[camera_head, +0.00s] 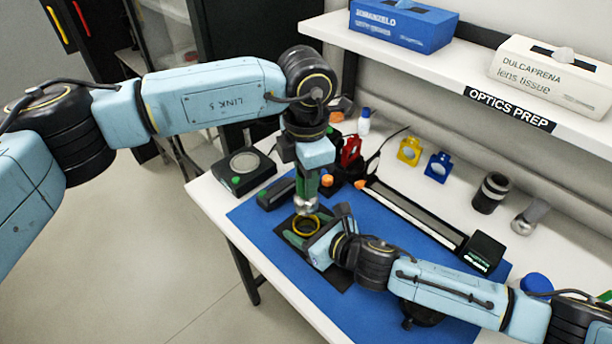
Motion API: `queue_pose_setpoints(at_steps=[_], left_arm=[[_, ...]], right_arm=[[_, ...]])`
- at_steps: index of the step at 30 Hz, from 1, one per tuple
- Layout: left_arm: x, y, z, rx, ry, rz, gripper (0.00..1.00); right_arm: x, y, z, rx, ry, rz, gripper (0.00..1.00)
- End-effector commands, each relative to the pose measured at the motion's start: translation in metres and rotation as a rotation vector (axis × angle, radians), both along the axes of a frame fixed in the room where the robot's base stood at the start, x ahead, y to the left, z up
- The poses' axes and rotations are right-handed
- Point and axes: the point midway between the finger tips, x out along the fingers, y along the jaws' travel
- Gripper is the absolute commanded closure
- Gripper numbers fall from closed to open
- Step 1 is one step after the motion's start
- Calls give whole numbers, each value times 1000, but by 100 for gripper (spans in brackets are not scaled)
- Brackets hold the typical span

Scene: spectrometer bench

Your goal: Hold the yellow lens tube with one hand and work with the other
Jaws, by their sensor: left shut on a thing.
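The yellow lens tube (316,227) shows as a yellow ring with a dark opening, on or just above a dark pad on the blue mat. My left gripper (305,197) points down above it, shut on a small silver rounded piece (306,206). That piece is right over the ring's far edge; whether they touch is not clear. My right gripper (302,232) reaches in from the right, low over the mat, with its fingers beside the ring. A green finger pad lies on the near left side. Whether these fingers press on the tube cannot be told.
A black box with a round disc (245,162) stands left of the mat. A long dark tray (412,213) lies behind my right arm. Yellow (409,151) and blue (438,166) mounts and a dark cylinder (490,193) stand at the back. A shelf (400,62) overhangs the bench.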

Motion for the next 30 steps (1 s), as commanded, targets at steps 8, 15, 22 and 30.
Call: queue_pose_setpoints(at_steps=[8, 15, 22, 30], left_arm=[[0, 0, 0, 0, 0, 0, 100], [0, 0, 0, 0, 0, 0, 100], [0, 0, 0, 0, 0, 0, 100], [0, 0, 0, 0, 0, 0, 100]], right_arm=[[0, 0, 0, 0, 0, 0, 26], [-5, -6, 2, -1, 0, 0, 26], [-30, -30, 16, -3, 0, 1, 26], [-64, -62, 36, -2, 1, 0, 26]])
